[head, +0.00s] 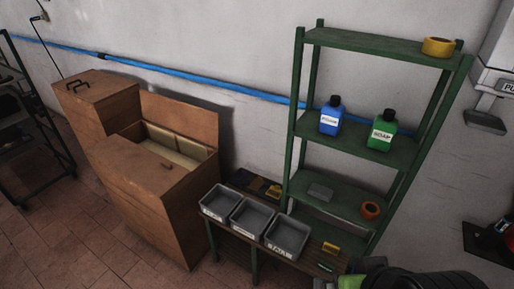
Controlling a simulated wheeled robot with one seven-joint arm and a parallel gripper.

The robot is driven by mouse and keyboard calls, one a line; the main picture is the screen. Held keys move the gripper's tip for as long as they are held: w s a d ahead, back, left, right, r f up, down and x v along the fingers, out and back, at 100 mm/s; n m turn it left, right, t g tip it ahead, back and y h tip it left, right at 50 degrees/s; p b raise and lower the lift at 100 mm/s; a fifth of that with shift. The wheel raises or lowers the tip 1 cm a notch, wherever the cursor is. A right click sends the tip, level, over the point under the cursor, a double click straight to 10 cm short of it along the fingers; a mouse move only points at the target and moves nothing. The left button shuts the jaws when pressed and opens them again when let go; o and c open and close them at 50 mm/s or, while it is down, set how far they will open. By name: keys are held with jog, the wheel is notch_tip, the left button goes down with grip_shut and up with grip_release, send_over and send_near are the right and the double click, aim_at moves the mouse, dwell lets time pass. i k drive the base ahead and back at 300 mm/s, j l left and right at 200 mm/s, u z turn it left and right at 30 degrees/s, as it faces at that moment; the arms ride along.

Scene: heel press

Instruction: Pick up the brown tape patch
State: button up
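I cannot make out a brown tape patch for certain. A small yellow-brown piece (273,191) lies at the back of the low bench, beside a dark flat item, too small to identify. An orange-brown roll (370,211) lies on the lower shelf of the green rack, and a yellow roll (438,47) lies on its top shelf. My gripper's fingers are not in view. Dark and green shapes at the bottom right edge are cut off, and I cannot tell what they are.
The low bench (325,262) holds three grey bins (285,237) and a small yellow item (331,248). The green rack (350,139) holds a blue bottle (331,117) and a green bottle (382,133). A brown wooden cabinet (165,205) stands left. Tiled floor is clear at lower left.

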aim_at(257, 183)
jog(key=u, duration=1.25)
jog(key=i+j+z, duration=0.15)
jog(key=i, duration=0.3)
jog(key=i+z, duration=0.15)
jog(key=i, duration=0.3)
jog(key=i+j+z, duration=0.1)
jog(key=i+j, duration=0.15)
jog(key=i, duration=0.15)
jog(key=i+j+z, duration=0.15)
jog(key=i, duration=0.25)
jog(key=j, duration=0.05)
